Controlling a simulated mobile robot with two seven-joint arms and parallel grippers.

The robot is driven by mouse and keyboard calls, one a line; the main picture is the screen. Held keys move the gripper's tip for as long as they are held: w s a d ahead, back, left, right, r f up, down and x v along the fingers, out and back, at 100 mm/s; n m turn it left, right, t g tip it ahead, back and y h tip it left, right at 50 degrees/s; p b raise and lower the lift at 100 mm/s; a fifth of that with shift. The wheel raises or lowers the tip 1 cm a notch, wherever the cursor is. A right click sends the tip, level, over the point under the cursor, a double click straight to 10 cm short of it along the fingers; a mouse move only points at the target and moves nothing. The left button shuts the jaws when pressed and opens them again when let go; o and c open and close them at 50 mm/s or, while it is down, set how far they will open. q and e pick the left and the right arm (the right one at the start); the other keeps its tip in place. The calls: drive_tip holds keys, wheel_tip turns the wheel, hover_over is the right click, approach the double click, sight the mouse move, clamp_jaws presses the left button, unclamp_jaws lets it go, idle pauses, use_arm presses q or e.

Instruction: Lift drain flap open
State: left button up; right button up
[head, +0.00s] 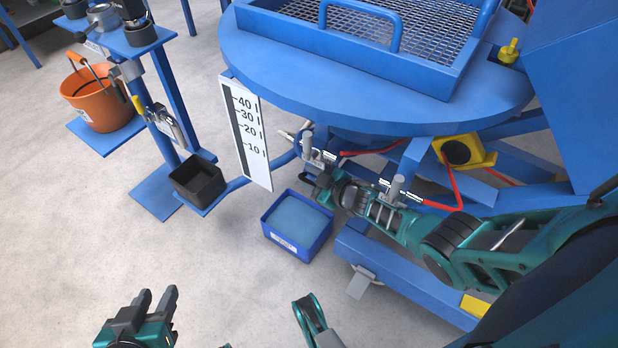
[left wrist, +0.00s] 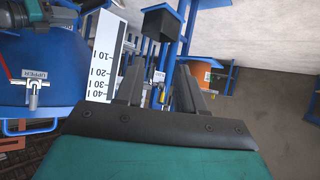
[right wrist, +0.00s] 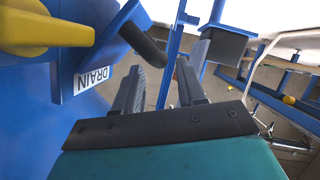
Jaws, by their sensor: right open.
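In the right wrist view a blue part with a white DRAIN label (right wrist: 94,74) fills the left side. A dark cylindrical handle (right wrist: 146,44) sticks out beside it. My right gripper (right wrist: 160,78) is open; the handle's end lies ahead of its fingers, nearer the left one, and I cannot tell whether they touch. In the head view my right gripper (head: 314,183) is under the front rim of the round blue vessel (head: 330,85), where the flap is mostly hidden. My left gripper (head: 156,298) is open and empty, low over the floor, well apart from the drain.
A blue box (head: 297,226) stands on the floor below my right gripper. A white level scale (head: 246,135), a black cup (head: 198,180) and an orange bucket (head: 100,100) are to the left. A yellow knob (right wrist: 45,33) is near the drain label.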

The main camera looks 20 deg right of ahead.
drive_tip(key=shift+s+d+r+p, duration=0.2)
drive_tip(key=shift+s+r+p, duration=0.05)
drive_tip(key=shift+s+p, duration=0.15)
use_arm(q)
drive_tip(key=r+p, duration=0.1)
drive_tip(key=p, duration=0.1)
drive_tip(key=r+p, duration=0.2)
drive_tip(key=a+r+p, duration=0.1)
drive_tip(key=r+p, duration=0.1)
drive_tip(key=shift+s+r, duration=0.1)
drive_tip(key=shift+s, duration=0.2)
use_arm(e)
drive_tip(key=v, duration=1.1)
drive_tip(key=shift+s+d, duration=0.15)
drive_tip(key=shift+s, duration=0.25)
